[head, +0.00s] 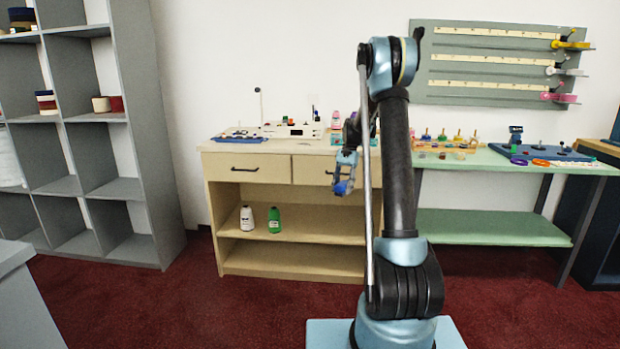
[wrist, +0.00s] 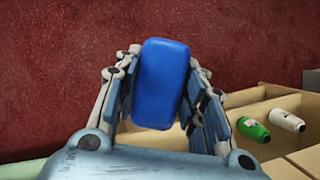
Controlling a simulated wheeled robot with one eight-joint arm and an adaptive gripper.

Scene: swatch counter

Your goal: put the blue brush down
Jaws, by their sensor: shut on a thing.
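The blue brush (wrist: 161,84) is a rounded blue block in the wrist view. My gripper (wrist: 163,92) is shut on it, with a finger on each side. In the head view my gripper (head: 344,176) hangs in front of the wooden counter (head: 236,160), around drawer height. The blue brush (head: 341,188) shows there at the fingertips, small and partly hidden by the fingers. It is held in the air, apart from the counter.
A white bottle (head: 247,218) and a green bottle (head: 274,220) stand on the counter's open shelf. A blue tray (head: 240,136) and a white device (head: 290,130) occupy the countertop. A green table (head: 500,163) with small items stands right. Grey shelving (head: 118,190) stands left.

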